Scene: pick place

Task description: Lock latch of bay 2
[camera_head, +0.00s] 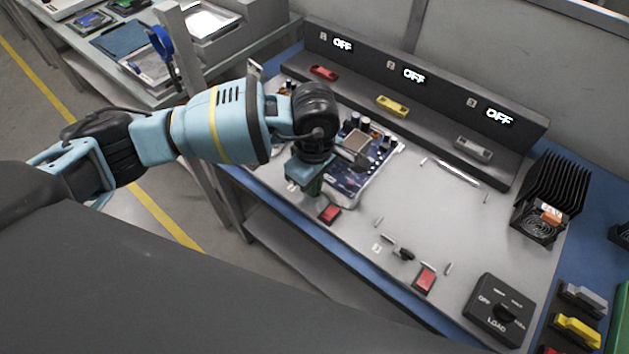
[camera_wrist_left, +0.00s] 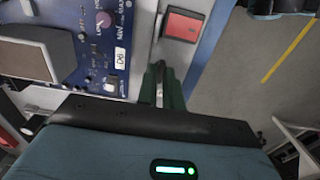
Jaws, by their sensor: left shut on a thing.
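My left gripper (camera_head: 310,188) points down at the front edge of the blue circuit board (camera_head: 348,184), left of a red button (camera_head: 329,214). In the left wrist view its green fingers (camera_wrist_left: 161,90) are shut on a small silvery metal piece (camera_wrist_left: 159,94), seemingly a latch, mostly hidden between them. The board also shows there (camera_wrist_left: 95,50), as does the red button (camera_wrist_left: 182,26). The back panel carries bay labels, with the 2 label (camera_head: 390,64) beside an OFF display (camera_head: 414,76). My right gripper is not in view.
A LOAD dial box (camera_head: 499,311) and a black heatsink with a fan (camera_head: 548,198) stand farther right. Red, yellow and grey parts sit on the back ledge. The panel's middle right is mostly clear.

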